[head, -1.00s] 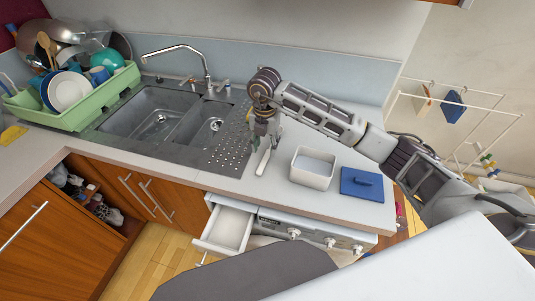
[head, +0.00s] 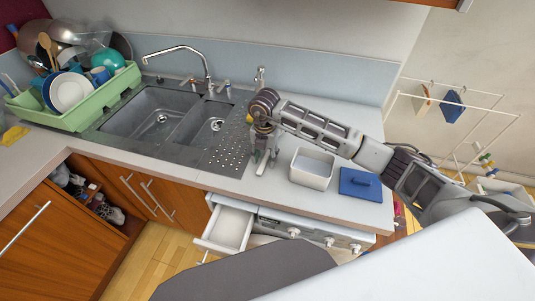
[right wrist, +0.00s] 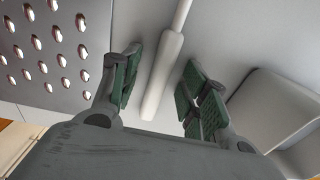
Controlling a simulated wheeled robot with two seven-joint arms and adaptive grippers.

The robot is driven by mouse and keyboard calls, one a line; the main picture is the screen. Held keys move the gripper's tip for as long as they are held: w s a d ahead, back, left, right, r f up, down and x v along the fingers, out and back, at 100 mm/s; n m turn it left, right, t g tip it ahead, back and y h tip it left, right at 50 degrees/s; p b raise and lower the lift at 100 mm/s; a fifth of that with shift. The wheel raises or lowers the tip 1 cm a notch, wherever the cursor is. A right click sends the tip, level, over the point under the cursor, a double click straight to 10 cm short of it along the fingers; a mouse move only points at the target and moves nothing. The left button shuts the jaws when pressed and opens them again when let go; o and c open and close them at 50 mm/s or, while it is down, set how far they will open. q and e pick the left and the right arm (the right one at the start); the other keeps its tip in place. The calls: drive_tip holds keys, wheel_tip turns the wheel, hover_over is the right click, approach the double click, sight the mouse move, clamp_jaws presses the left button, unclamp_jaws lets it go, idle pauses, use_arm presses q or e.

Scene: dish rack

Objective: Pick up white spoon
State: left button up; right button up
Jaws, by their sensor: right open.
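The white spoon (head: 262,167) lies on the counter between the perforated drainboard and a white bin; in the head view only part of its handle shows below my right gripper. My right gripper (head: 265,156) is open and points down at the counter over the spoon. In the right wrist view the spoon's thick white handle (right wrist: 161,80) runs between the two green-padded fingers of the right gripper (right wrist: 158,88), with gaps on both sides. The spoon's far end is out of that view. My left gripper is not in view.
The sink (head: 160,117) and drainboard (head: 228,152) lie to the left. An open drawer (head: 227,228) juts out below the counter edge.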

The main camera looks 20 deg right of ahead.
idle(0.3)
clamp_jaws()
drive_tip(key=shift+r, duration=0.15)
wheel_tip(320, 180, up, 10)
drive_tip(key=b, duration=0.1)
idle(0.8)
drive_tip(key=c, duration=0.7)
unclamp_jaws()
clamp_jaws()
